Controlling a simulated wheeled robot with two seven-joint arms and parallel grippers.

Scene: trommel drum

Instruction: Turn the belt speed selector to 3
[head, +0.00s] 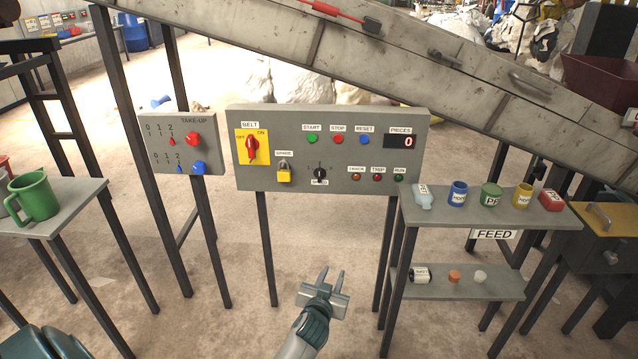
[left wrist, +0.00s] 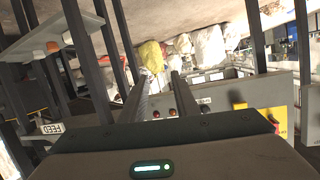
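The belt speed selector looks to be the small black knob (head: 319,174) low in the middle of the grey control panel (head: 345,122), with a small label under it. Its scale marks and pointer are too small to read surely. My left gripper (head: 332,271) is in front of and below the panel, pointing up toward it, fingers apart and empty, clear of the knob. In the left wrist view the two fingers (left wrist: 160,88) are apart, with part of the panel (left wrist: 222,97) beyond them to the right. My right gripper is not in view.
The panel also carries a red belt switch on a yellow plate (head: 241,148), a padlock (head: 284,172), buttons and lamps. A take-up panel (head: 181,143) stands left. The feed shelf (head: 450,206) with several containers stands right. A green mug (head: 36,196) sits on the left table.

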